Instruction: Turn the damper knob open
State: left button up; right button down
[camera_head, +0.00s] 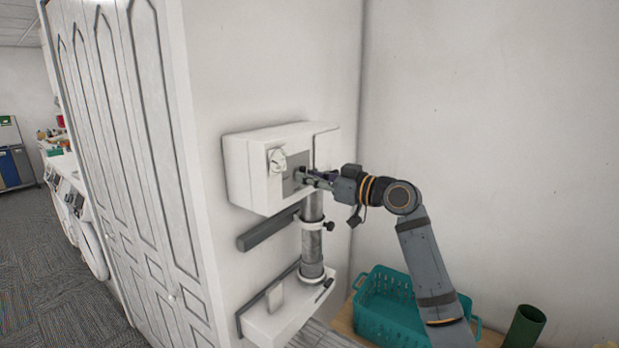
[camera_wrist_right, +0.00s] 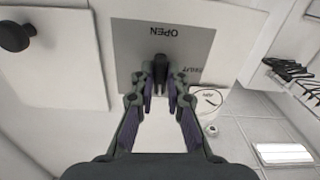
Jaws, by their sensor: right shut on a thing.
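A white wall box (camera_head: 250,172) carries a grey plate (camera_head: 289,186), which also shows in the wrist view (camera_wrist_right: 135,45) with the upside-down words OPEN and SHUT. The small dark damper knob (camera_wrist_right: 160,66) stands on this plate. My right gripper (camera_head: 305,176) reaches the plate from the right, and its fingertips (camera_wrist_right: 160,84) are closed around the knob. In the wrist view the knob's pointing direction is hard to tell, as the fingers cover part of it. In the head view the gripper hides the knob. My left gripper is not in view.
A grey vertical pipe (camera_head: 312,245) with a black side knob (camera_head: 328,226) runs below the box to a white shelf (camera_head: 265,325). A teal basket (camera_head: 385,325) and a green cylinder (camera_head: 524,328) stand lower right. Tall white cabinet doors (camera_head: 120,130) are at left.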

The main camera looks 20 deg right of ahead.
jog(key=shift+m, duration=0.6)
jog(key=c, duration=1.4)
grip_release()
jog(key=shift+o, duration=0.2)
jog(key=v, duration=1.2)
jog(key=shift+w+d, duration=0.1)
